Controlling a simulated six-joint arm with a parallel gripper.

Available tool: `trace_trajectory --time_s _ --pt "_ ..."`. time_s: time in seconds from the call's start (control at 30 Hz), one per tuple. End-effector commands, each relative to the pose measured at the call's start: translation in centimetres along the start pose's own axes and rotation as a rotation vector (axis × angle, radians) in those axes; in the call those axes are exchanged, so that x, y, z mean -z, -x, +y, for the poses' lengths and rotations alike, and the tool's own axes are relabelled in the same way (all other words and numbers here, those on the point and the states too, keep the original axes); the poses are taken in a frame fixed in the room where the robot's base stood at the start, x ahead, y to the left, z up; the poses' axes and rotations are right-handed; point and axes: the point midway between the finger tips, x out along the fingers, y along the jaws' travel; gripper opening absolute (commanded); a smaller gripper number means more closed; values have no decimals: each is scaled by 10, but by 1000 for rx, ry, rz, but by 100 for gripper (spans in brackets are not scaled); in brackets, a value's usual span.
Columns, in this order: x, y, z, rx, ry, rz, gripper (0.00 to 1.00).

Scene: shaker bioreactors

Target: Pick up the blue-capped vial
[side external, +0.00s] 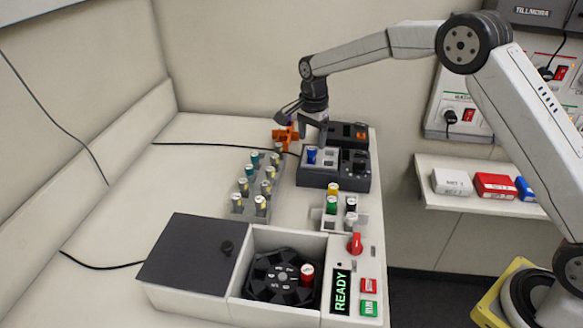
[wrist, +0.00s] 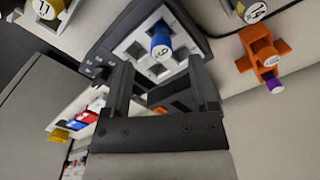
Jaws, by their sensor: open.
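The blue-capped vial (side external: 311,154) stands upright in a slot of a light insert on the dark shaker block (side external: 318,183). In the wrist view the vial (wrist: 161,42) shows a blue body and a white numbered disc, just beyond my fingertips. The other slots visible in the insert look empty. My gripper (side external: 305,123) is above the block, close over the vial and pointing down. In the wrist view its two fingers (wrist: 160,68) are apart with nothing between them. I cannot tell the exact gap between fingers and vial.
An orange holder (side external: 284,135) with a purple-capped vial stands close by at the left. A grey rack (side external: 245,207) holds several vials. A small rack with several coloured caps (side external: 333,205) stands in front. The centrifuge (side external: 276,280) holds a red-capped vial (side external: 307,271).

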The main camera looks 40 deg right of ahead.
Motion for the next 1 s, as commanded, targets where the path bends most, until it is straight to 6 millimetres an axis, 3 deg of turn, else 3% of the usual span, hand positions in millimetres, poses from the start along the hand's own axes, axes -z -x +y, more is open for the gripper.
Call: trace_trajectory --time_s 0.4,0.93,1.0 --pt "2 -41 -1 0 1 -1 76" --pt "2 -42 -1 0 0 0 76" --pt "2 -42 -1 1 0 0 54"
